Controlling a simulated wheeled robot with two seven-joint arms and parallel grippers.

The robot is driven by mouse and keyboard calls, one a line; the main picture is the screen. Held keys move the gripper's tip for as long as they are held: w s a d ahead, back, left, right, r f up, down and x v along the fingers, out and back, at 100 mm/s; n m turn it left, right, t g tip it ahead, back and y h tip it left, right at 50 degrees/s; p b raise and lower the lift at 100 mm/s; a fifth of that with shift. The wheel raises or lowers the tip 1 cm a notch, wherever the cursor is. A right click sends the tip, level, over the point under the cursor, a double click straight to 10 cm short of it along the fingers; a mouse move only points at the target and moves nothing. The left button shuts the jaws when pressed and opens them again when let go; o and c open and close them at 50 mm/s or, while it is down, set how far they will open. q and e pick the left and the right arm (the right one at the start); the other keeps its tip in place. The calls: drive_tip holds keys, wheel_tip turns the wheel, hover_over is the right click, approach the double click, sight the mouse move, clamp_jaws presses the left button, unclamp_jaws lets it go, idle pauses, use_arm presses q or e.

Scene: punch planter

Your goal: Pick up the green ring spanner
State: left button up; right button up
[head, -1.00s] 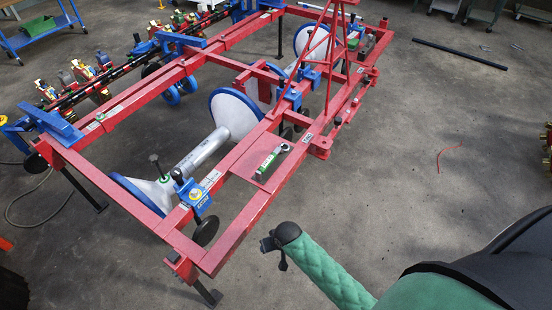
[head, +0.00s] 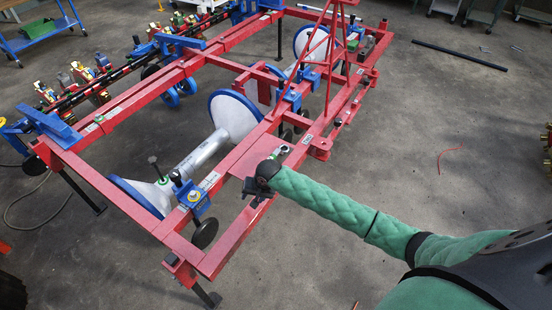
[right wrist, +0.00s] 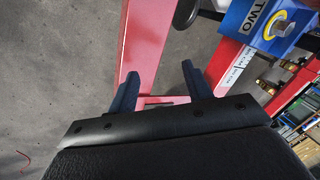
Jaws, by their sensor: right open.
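The green ring spanner (head: 281,151) lies on a red plate (head: 247,158) of the frame in the head view. Only its ring end shows there; my right gripper and forearm hide the rest. My right gripper (head: 254,192) is over the near part of that plate, to the left of and nearer than the ring end. In the right wrist view its two dark fingers (right wrist: 160,85) stand apart with nothing between them but red frame and floor behind. I cannot make out the spanner in the right wrist view. My left gripper is not in view.
A large red frame (head: 110,187) with white rollers and blue brackets fills the left and middle. A blue clamp (head: 193,195) stands just left of my right gripper; a blue block marked TWO (right wrist: 268,22) shows in the right wrist view. The floor at right is mostly clear.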

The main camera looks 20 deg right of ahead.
sight(270, 157)
drive_tip(key=w+d+r+m, duration=0.1)
drive_tip(key=w+d+m, duration=0.1)
drive_tip(key=w+d, duration=0.1)
drive_tip(key=w+d+r+m+h, duration=0.1)
drive_tip(key=w+d+m, duration=0.1)
drive_tip(key=w+d, duration=0.2)
drive_tip(key=w+d+r+m, duration=0.1)
drive_tip(key=w+d+m, duration=0.1)
drive_tip(key=w+d, duration=0.2)
drive_tip(key=shift+w+d+r, duration=0.1)
drive_tip(key=shift+w+r, duration=0.1)
drive_tip(key=shift+w, duration=0.45)
drive_tip(key=shift+w+d+r, duration=0.1)
drive_tip(key=shift+w+r, duration=0.05)
drive_tip(key=shift+w, duration=0.45)
drive_tip(key=shift+w+f+p, duration=0.1)
drive_tip(key=shift+f+p, duration=0.15)
drive_tip(key=shift+p, duration=0.2)
drive_tip(key=p+x, duration=0.1)
drive_tip(key=x, duration=0.2)
drive_tip(key=shift+w+d+f, duration=0.1)
drive_tip(key=shift+w+f, duration=0.1)
drive_tip(key=shift+f, duration=0.15)
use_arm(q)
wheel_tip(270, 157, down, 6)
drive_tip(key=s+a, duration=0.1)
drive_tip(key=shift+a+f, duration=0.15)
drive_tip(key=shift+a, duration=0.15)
use_arm(e)
drive_tip(key=shift+f, duration=0.4)
